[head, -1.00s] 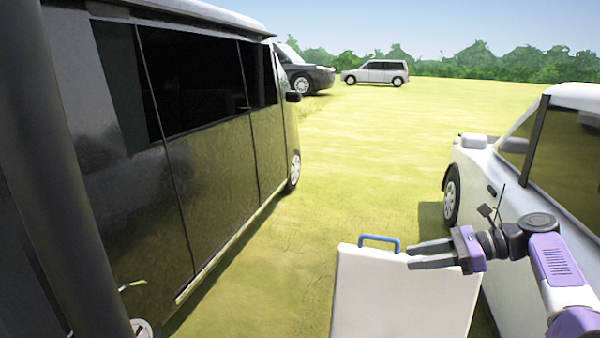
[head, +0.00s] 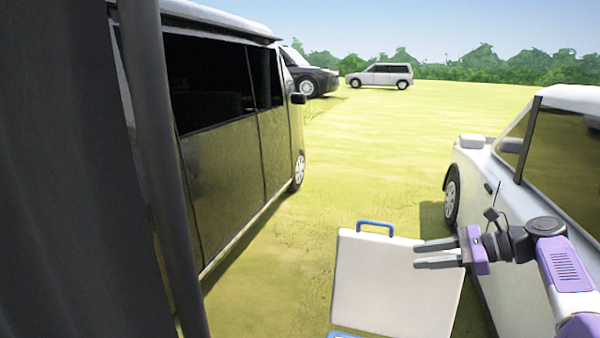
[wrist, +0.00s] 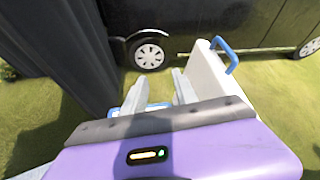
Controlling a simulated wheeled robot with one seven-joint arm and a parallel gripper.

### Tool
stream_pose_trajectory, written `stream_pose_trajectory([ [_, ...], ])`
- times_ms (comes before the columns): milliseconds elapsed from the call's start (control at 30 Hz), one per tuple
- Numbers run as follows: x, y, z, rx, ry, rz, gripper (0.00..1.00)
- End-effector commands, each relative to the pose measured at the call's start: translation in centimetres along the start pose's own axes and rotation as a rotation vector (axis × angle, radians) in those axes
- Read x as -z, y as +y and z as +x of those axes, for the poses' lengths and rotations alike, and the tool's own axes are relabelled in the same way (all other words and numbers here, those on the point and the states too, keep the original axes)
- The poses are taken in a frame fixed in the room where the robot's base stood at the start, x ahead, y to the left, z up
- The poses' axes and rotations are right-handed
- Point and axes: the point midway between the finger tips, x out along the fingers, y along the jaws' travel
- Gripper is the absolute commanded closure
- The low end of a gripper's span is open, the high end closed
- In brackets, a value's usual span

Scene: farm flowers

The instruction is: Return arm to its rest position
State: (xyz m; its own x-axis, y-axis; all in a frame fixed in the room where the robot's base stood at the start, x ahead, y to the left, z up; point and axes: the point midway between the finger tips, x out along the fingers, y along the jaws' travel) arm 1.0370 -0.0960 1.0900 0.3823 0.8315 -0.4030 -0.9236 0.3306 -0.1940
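My gripper (head: 416,255) is at the lower right of the head view, pointing left. Its two fingers are apart with nothing held between them. The wrist view also shows the parted fingers (wrist: 160,80) from behind. My purple and white arm (head: 567,270) is bent at the right edge. The fingers appear in front of the upper right part of an upright white panel (head: 390,285) with a blue handle (head: 375,228). I cannot tell whether they touch it. The panel also shows right of the fingers in the wrist view (wrist: 211,75).
A dark van (head: 225,150) stands on the left, behind a dark pole (head: 165,170) and a dark sheet-like surface (head: 70,190). A white vehicle (head: 535,165) is close on the right. Open grass (head: 385,150) lies between them. A silver car (head: 380,75) stands far off.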

Motion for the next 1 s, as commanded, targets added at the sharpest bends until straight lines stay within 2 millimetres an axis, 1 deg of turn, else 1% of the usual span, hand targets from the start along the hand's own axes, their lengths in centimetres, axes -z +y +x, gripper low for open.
stream_pose_trajectory([
  [167, -0.1, -3.5, -1.3, 0.125, 0.075, -0.152, 0.66],
  [267, 0.5, -5.7, -2.3, 0.21, 0.141, -0.255, 0.66],
  [400, 2.7, -7.9, -3.4, 0.326, 0.259, -0.404, 0.66],
  [500, 5.0, -8.8, -4.0, 0.4, 0.357, -0.509, 0.66],
  [567, 6.4, -9.0, -4.2, 0.438, 0.419, -0.572, 0.66],
  [667, 9.1, -8.7, -4.5, 0.493, 0.533, -0.68, 0.66],
  [767, 11.7, -7.8, -4.6, 0.536, 0.655, -0.793, 0.66],
  [867, 14.1, -6.0, -4.8, 0.566, 0.78, -0.907, 0.66],
  [900, 15.0, -5.1, -4.8, 0.572, 0.828, -0.951, 0.66],
  [967, 16.2, -3.5, -4.8, 0.58, 0.901, -1.02, 0.66],
  [1000, 16.8, -2.4, -4.8, 0.583, 0.951, -1.066, 0.66],
])
